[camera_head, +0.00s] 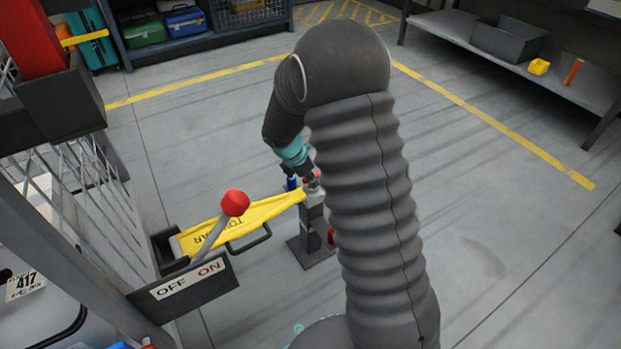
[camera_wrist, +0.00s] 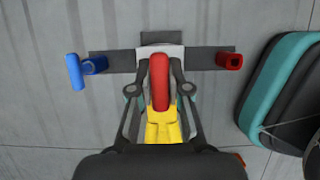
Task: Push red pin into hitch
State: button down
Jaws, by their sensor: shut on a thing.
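My gripper (camera_wrist: 160,95) is shut on the red pin (camera_wrist: 160,82), whose rounded red top shows between the fingers in the wrist view. In the head view my gripper (camera_head: 310,178) is at the top of the hitch post (camera_head: 312,213), partly hidden by my arm. The pin is over the pale top of the hitch (camera_wrist: 175,52) and the end of the yellow tow bar (camera_wrist: 163,130). The tow bar (camera_head: 262,213) reaches the post from the left. The pin's lower end is hidden, so I cannot tell how deep it sits.
A blue pin (camera_wrist: 75,72) stands by a blue holder (camera_wrist: 95,65) left of the hitch. A red holder (camera_wrist: 230,62) at the right looks empty. A red-knobbed lever (camera_head: 235,203) rises by the OFF/ON panel (camera_head: 185,285). Floor beyond is clear.

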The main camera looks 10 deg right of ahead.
jog(key=c, duration=1)
grip_release()
jog(key=shift+c, duration=0.2)
jog(key=v, duration=1.2)
